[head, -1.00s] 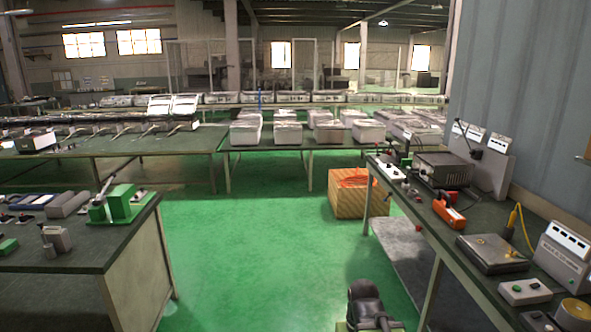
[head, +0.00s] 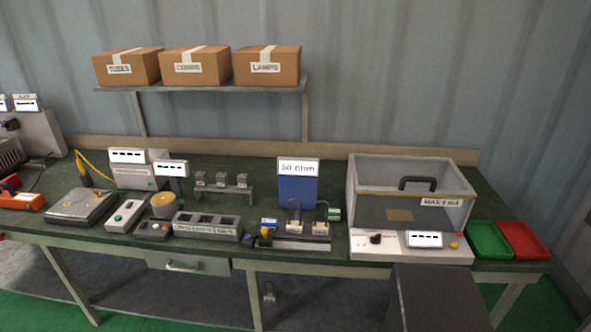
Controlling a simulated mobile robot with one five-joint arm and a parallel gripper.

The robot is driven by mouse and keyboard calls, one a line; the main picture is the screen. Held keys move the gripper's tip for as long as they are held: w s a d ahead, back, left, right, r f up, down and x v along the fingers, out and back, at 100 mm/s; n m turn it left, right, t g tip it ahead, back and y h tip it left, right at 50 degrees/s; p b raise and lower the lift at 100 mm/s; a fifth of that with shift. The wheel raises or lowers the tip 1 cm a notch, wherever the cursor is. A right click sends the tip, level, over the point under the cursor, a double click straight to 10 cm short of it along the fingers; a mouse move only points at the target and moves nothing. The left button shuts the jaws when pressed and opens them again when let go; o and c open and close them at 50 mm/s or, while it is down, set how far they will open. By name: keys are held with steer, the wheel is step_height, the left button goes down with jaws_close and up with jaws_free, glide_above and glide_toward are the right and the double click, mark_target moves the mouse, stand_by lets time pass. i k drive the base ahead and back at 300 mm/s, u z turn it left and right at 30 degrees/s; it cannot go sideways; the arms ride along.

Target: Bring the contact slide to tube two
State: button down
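A low dark rail unit (head: 292,245) sits near the bench's front edge, before a blue panel (head: 297,190) labelled 50 ohm. A small yellow-topped piece (head: 265,233) is at its left end and may be the contact slide; I cannot tell for sure. Two small pale blocks with wire loops, a left one (head: 294,227) and a right one (head: 321,228), stand at the rail. No part is readable as tube two. A rack (head: 222,191) behind on the left holds three small grey pieces. My gripper is not in view.
Green (head: 488,240) and red (head: 522,239) trays are at the right end. A grey slotted block (head: 207,227) is on the left. A dark box shape (head: 435,298) blocks the front right.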

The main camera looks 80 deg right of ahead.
mark_target(265, 239)
steer(key=z, duration=4.85)
steer(key=i, duration=0.1)
steer(key=u, duration=2.85)
steer(key=k, duration=0.4)
steer(key=z, duration=0.45)
steer(key=k, duration=0.85)
steer(key=u, duration=0.15)
steer(key=i, duration=0.9)
steer(key=z, duration=0.05)
